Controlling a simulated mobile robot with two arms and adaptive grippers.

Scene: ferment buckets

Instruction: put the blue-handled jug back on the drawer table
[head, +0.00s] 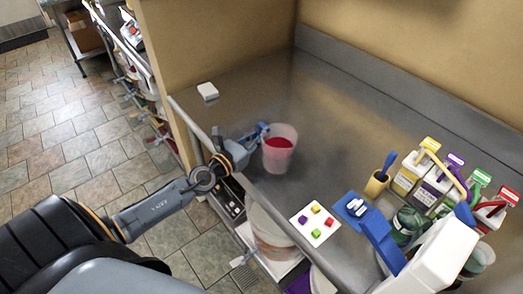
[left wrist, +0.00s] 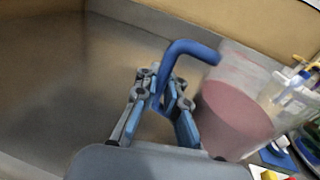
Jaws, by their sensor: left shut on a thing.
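The jug (head: 279,150) is translucent, with red contents and a blue handle (head: 262,129). It is upright at the left part of the steel counter (head: 320,105); I cannot tell whether its base touches the top. My left gripper (head: 243,145) reaches over the counter's front edge and is shut on the handle from the left. In the left wrist view the blue handle (left wrist: 190,47) rises between the fingers (left wrist: 165,100), and the pinkish jug body (left wrist: 235,118) is just right of them. My right gripper is not in view. I cannot tell which surface is the drawer table.
A white block (head: 207,91) lies left of the jug. A white board (head: 314,224) with coloured cubes is near the front edge. Coloured-topped bottles (head: 408,174) and a large white-and-blue object (head: 437,258) crowd the right. The counter behind the jug is clear.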

